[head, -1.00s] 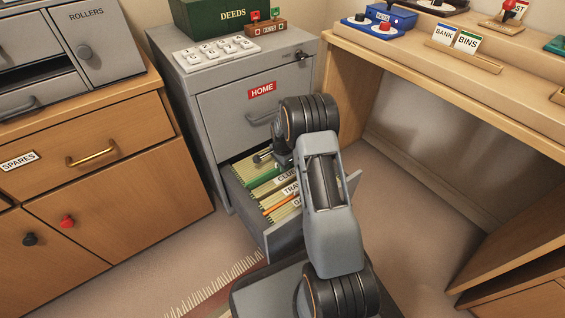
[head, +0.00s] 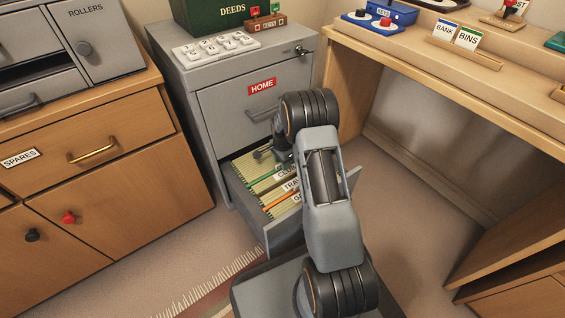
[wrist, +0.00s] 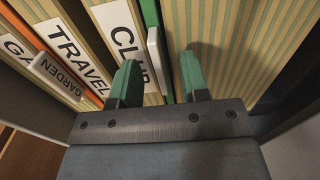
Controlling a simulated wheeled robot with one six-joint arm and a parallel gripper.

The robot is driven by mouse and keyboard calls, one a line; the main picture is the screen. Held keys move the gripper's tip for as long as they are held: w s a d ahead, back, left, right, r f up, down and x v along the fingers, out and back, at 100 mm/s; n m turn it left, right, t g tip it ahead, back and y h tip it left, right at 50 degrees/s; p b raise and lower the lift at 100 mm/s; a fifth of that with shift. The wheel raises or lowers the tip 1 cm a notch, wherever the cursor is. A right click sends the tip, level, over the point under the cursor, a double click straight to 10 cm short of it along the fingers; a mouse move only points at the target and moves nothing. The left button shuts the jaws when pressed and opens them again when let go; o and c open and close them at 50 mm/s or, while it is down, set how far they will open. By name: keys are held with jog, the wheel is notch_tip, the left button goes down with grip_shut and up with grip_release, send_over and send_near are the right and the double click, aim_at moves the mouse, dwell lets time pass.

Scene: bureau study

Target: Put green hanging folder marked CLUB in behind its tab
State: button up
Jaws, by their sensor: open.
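The green hanging folder (wrist: 150,12) stands in the open drawer (head: 240,205), just behind the white CLUB tab (wrist: 128,42). In the head view only a thin green edge of it shows behind the CLUB tab (head: 285,173). The folder's own small white tab (wrist: 157,60) faces edge-on to the wrist camera, so I cannot read it. My gripper (wrist: 159,62) is open, its green-padded fingers on either side of the folder's top edge. In the head view my gripper (head: 264,155) is low over the drawer, partly hidden by my arm.
In front of CLUB stand the TRAVEL tab (wrist: 72,55), an orange folder marked GARDEN (wrist: 57,77) and another tab. Plain buff folders (wrist: 250,45) fill the back. The HOME drawer front (head: 262,87) is shut above. Drawer walls are close on both sides.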

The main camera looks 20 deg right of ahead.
notch_tip(320, 180, up, 13)
jog(key=p, duration=0.5)
jog(key=shift+f, duration=0.1)
jog(key=s+a+r+n+t+p, duration=0.1)
jog(key=s+a+r+n+p, duration=0.15)
jog(key=r+p, duration=0.6)
jog(key=s+a+r+n+p, duration=0.2)
jog(key=s+r+p, duration=0.15)
jog(key=r, duration=0.95)
jog(key=s+a+r+n+t+p, duration=0.1)
jog(key=s+a+r+n+p, duration=0.15)
jog(key=r+p, duration=0.55)
jog(key=s+a+r+n+p, duration=0.1)
jog(key=s+r+n+p, duration=0.2)
jog(key=s+r+p, duration=0.2)
jog(key=s+a+r+n+t+p, duration=0.1)
jog(key=s+r+p, duration=0.4)
jog(key=r, duration=0.7)
jog(key=s+a+r+n+p, duration=0.2)
jog(key=s+r+n+p, duration=0.3)
jog(key=r, duration=0.3)
jog(key=shift+s+a+r+t+p, duration=0.15)
jog(key=shift+s+r+t+p, duration=0.2)
jog(key=shift+s+p, duration=0.35)
jog(key=shift+w, duration=0.1)
